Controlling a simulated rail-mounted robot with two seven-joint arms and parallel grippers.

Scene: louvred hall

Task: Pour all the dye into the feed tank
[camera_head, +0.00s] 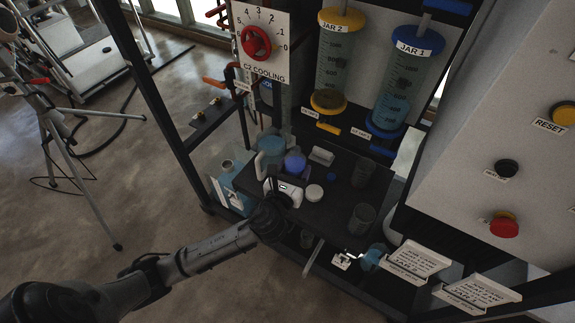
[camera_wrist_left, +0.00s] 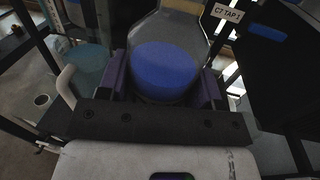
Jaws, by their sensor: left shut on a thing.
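A clear flask with bright blue dye (camera_wrist_left: 168,72) in it is between the two finger pads of my left gripper (camera_wrist_left: 165,84), which is shut on it. In the head view the blue dye (camera_head: 295,162) shows just beyond my left gripper (camera_head: 291,174), over the dark bench. I cannot tell whether the flask touches the bench. I can read no label that names the feed tank. Two labelled clear jars, JAR 2 (camera_head: 340,60) and JAR 1 (camera_head: 399,85), are mounted upright behind the bench. My right gripper is not in view.
A handled jug (camera_head: 270,146) stands left of the flask; it also shows in the wrist view (camera_wrist_left: 84,68). Dark cups (camera_head: 361,218) and a small white lid (camera_head: 314,193) are on the bench (camera_head: 333,208). A red cooling knob (camera_head: 256,42) and a button panel (camera_head: 480,130) flank the jars.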

